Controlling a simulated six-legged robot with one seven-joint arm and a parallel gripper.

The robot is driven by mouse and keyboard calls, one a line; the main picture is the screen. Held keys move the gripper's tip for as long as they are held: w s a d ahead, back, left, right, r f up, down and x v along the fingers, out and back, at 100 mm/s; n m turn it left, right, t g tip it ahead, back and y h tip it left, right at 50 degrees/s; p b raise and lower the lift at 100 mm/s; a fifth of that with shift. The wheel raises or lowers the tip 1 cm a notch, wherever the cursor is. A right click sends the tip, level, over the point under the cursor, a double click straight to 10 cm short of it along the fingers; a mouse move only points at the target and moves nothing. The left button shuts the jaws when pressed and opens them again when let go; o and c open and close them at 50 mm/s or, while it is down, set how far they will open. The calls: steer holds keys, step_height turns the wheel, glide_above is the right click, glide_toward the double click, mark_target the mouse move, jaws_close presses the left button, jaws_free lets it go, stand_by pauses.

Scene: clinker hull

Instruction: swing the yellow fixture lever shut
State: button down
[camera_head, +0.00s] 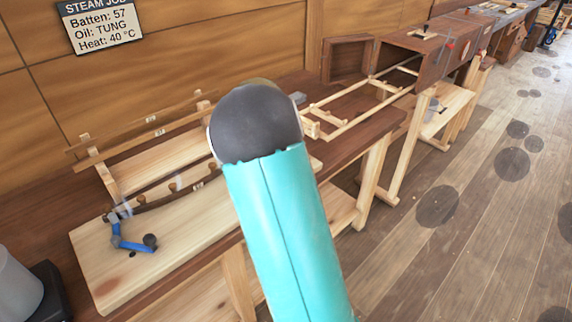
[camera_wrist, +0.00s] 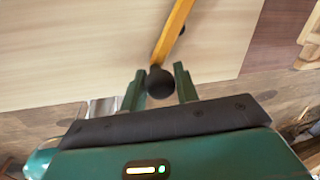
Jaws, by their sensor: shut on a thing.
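The yellow fixture lever (camera_wrist: 174,32) shows in the wrist view as a bar slanting up from a round black knob (camera_wrist: 159,81) at its end. My gripper (camera_wrist: 160,78) has its two green fingers on either side of this knob and is shut on it. The lever's upper end runs out of the top of the wrist view, so its pivot is out of sight there. In the head view my teal arm fills the middle, and neither my gripper nor the yellow lever can be seen.
A blue lever with a dark knob (camera_head: 130,243) sits on the pale board (camera_head: 95,270) at left. Wooden ribs and a batten (camera_head: 140,128) stand behind it. A wooden frame (camera_head: 365,105) and box (camera_head: 425,55) lie farther right. Floor (camera_head: 470,230) at right is open.

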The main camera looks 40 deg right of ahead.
steer(key=shift+w+a+m, duration=0.35)
steer(key=shift+a+m, duration=0.2)
steer(key=shift+w+a+m, duration=0.3)
steer(key=shift+a+m, duration=0.25)
steer(key=c, duration=1.1)
jaws_free()
steer(key=shift+w, duration=0.1)
step_height(320, 180, up, 14)
steer(key=a, duration=0.2)
steer(key=shift+s+a+f, duration=0.2)
steer(key=shift+s+a, duration=0.05)
steer(key=shift+s, duration=0.05)
